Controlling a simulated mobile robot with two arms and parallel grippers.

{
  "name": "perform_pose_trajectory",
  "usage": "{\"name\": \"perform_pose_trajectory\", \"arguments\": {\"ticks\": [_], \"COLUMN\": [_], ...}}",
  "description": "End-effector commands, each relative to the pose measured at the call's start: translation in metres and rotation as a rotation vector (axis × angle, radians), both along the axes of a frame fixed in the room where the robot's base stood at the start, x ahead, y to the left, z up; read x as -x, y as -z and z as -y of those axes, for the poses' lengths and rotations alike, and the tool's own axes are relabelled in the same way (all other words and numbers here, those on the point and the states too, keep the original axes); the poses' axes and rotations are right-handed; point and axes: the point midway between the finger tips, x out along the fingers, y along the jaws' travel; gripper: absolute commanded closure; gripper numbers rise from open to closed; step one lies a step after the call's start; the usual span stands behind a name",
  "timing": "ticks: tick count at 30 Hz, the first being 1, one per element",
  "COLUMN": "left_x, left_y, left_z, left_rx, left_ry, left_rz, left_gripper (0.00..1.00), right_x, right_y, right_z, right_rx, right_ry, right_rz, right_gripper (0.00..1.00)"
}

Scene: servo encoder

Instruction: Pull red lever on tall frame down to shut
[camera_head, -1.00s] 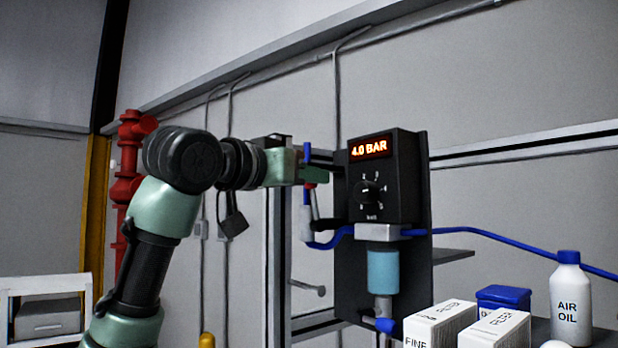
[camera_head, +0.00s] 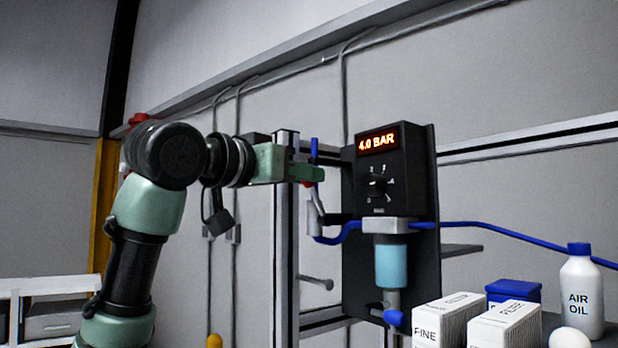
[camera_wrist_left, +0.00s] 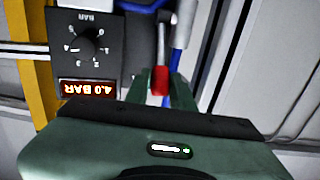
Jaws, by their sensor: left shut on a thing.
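The tall frame's grey post (camera_head: 285,240) stands left of the black panel. A grey valve (camera_head: 313,216) with a blue hose sits beside the post. Its red lever (camera_head: 308,184) shows only as a small red bit below my fingers in the head view. In the left wrist view the red lever (camera_wrist_left: 160,80) stands between my two green fingers, its grey shank running up the picture from the red grip. My left gripper (camera_head: 308,173) comes in level from the left and is shut on the lever, above the valve. My right gripper is not in view.
The black regulator panel (camera_head: 420,240) with a dial and a 4.0 BAR display is close right of the gripper. A blue hose (camera_head: 475,224) runs right from it. White filter boxes (camera_head: 505,325) and an air oil bottle (camera_head: 581,295) stand at lower right.

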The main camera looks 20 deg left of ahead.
Motion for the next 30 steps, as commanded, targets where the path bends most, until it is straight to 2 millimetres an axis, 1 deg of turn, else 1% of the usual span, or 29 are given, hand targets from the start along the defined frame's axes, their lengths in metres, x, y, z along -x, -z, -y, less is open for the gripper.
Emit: {"name": "perform_pose_trajectory", "arguments": {"ticks": [1,11,21,30], "left_x": [0.001,0.002,0.012,0.013], "left_y": [0.0,0.0,0.009,0.008], "left_z": [-0.002,-0.003,-0.012,-0.012], "left_rx": [0.002,0.002,0.001,0.002], "left_ry": [-0.003,-0.004,-0.004,-0.004], "left_rz": [0.001,0.002,0.001,0.001], "left_gripper": [0.82,0.82,0.82,0.82], "right_x": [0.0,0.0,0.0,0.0], "right_y": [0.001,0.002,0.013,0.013], "right_z": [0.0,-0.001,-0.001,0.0], "right_rx": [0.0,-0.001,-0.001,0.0], "right_ry": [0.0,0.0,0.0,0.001], "right_rz": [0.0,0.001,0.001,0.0], "right_gripper": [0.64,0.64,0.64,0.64]}}
